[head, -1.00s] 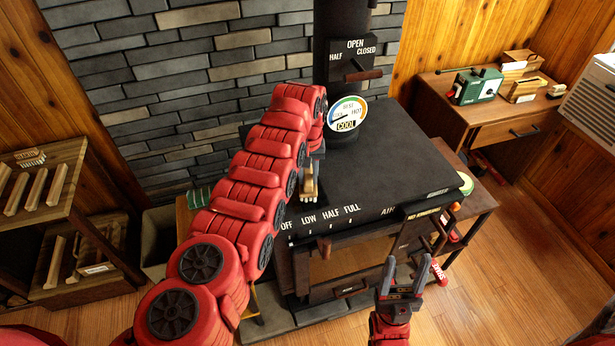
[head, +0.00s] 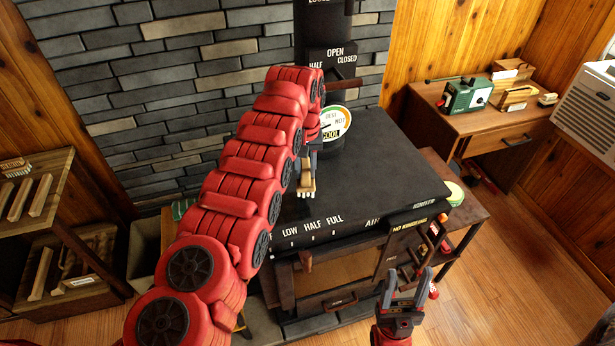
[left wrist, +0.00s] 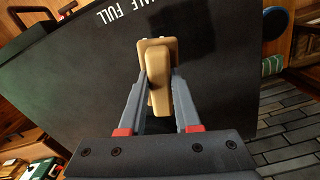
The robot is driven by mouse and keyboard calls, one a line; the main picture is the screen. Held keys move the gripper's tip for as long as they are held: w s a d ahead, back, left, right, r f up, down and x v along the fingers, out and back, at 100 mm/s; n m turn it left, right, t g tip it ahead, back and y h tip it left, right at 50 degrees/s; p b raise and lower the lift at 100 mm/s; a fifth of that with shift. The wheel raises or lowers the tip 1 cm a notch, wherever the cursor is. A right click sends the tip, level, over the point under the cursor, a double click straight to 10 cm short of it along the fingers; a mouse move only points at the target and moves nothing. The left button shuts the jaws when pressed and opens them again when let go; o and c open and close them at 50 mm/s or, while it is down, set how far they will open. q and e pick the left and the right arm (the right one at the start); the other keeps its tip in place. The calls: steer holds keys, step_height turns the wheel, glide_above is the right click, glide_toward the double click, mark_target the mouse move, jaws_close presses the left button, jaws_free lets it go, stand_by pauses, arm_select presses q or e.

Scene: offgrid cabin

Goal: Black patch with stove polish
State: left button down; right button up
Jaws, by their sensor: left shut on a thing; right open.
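My left gripper (head: 308,176) is shut on a wooden brush (head: 306,190) with pale bristles, held over the front left part of the black stove top (head: 380,165). The left wrist view shows the brush's tan wooden handle (left wrist: 158,80) between the fingers. I cannot tell whether the bristles touch the stove. A darker area (left wrist: 195,25) shows beside the brush there; I cannot tell whether it is a patch or shadow. A round tin (head: 455,193) with a green and pale top stands on the right side shelf; its label is not readable. My right gripper (head: 408,282) is open and empty before the stove.
A round gauge (head: 333,123) and the stovepipe (head: 322,25) stand at the back of the stove. A wooden shelf (head: 60,180) is at the left. Floor at the right front is clear.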

arm_select(q)
steer(key=shift+w+d+r, duration=0.1)
steer(key=shift+r, duration=1.45)
